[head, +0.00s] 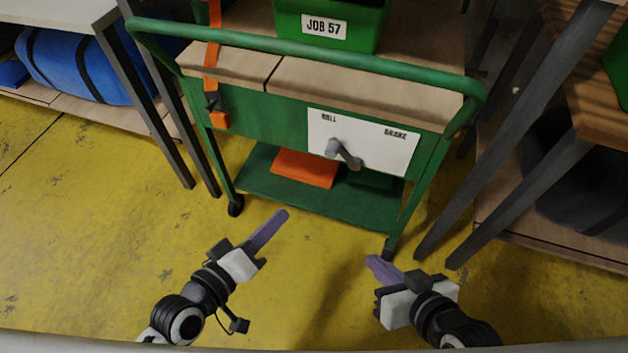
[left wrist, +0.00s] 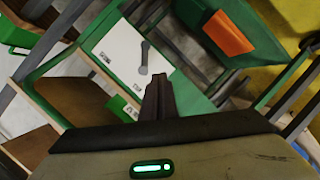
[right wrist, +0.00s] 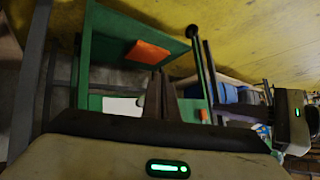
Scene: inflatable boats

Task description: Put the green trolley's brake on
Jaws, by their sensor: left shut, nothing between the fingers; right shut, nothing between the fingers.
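The green trolley (head: 265,118) stands ahead of me with its push handle (head: 300,50) across the top. Its end panel carries a white plate (head: 385,148) marked ROLL at the left and BRAKE at the right. A grey lever (head: 343,153) on the plate slants to the upper left, towards the ROLL side. The lever and plate also show in the left wrist view (left wrist: 144,58). My left gripper (head: 284,214) is shut and empty, below and left of the lever. My right gripper (head: 372,259) is shut and empty, lower and further from it. Neither touches the trolley.
A green bin (head: 332,30) labelled JOB 57 sits on the trolley top, and an orange strap (head: 212,60) hangs at its left. An orange item (head: 305,168) lies on the lower shelf. Dark-legged benches flank both sides. Yellow floor (head: 90,230) is open at the left.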

